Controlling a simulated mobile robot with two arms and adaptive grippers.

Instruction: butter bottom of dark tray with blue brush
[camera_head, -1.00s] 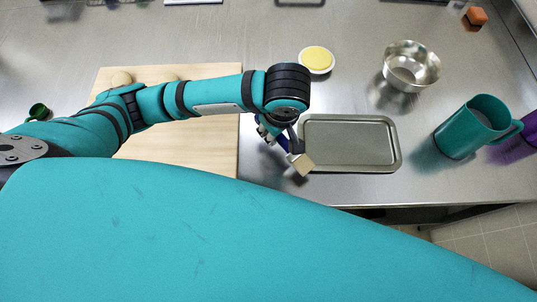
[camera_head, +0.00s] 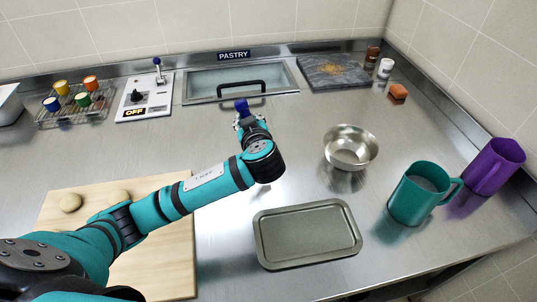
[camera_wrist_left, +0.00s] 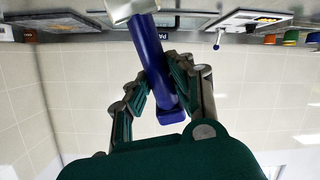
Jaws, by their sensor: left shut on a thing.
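The grey-green metal tray (camera_head: 308,236) lies flat on the steel counter at lower centre of the head view, and its bottom is bare. My left gripper (camera_head: 245,118) is beyond the tray, up and to its left, above the counter. It is shut on the blue brush. The blue handle end (camera_head: 241,105) sticks up past the fingers in the head view. In the wrist view the fingers (camera_wrist_left: 158,84) grip the blue handle (camera_wrist_left: 150,52), and the pale brush head (camera_wrist_left: 128,9) is at the top edge. The butter dish is not visible now. My right gripper is not in view.
A wooden board (camera_head: 172,262) with dough balls lies left. A switch panel (camera_head: 145,98), glass-lidded recess (camera_head: 204,85) and marble slab (camera_head: 338,71) line the back.

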